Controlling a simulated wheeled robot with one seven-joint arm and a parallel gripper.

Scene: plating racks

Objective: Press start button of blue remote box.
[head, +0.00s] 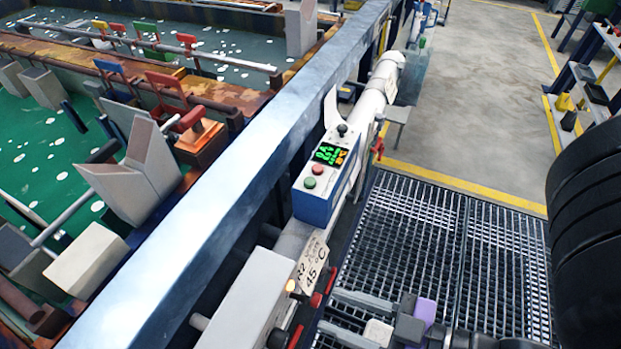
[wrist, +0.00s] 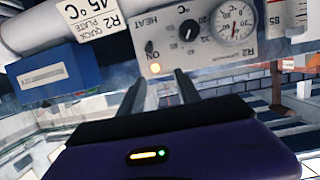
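The blue remote box (head: 316,206) sits on the rail beside the tank in the head view. Its pale top carries a green-lit display (head: 327,153), a red button (head: 318,169), a green button (head: 310,183) and a black knob (head: 342,129). My gripper (head: 328,309) is below and nearer than the box, over the grating, apart from it. In the wrist view its two fingers (wrist: 161,88) are spread with nothing between them. A blue box side (wrist: 47,76) shows at the left there; its buttons are not visible.
A white heater box (head: 240,306) with a lit lamp stands close to my fingers; its knob and gauge (wrist: 233,22) show in the wrist view. A red valve handle (head: 378,148) sticks out beyond.

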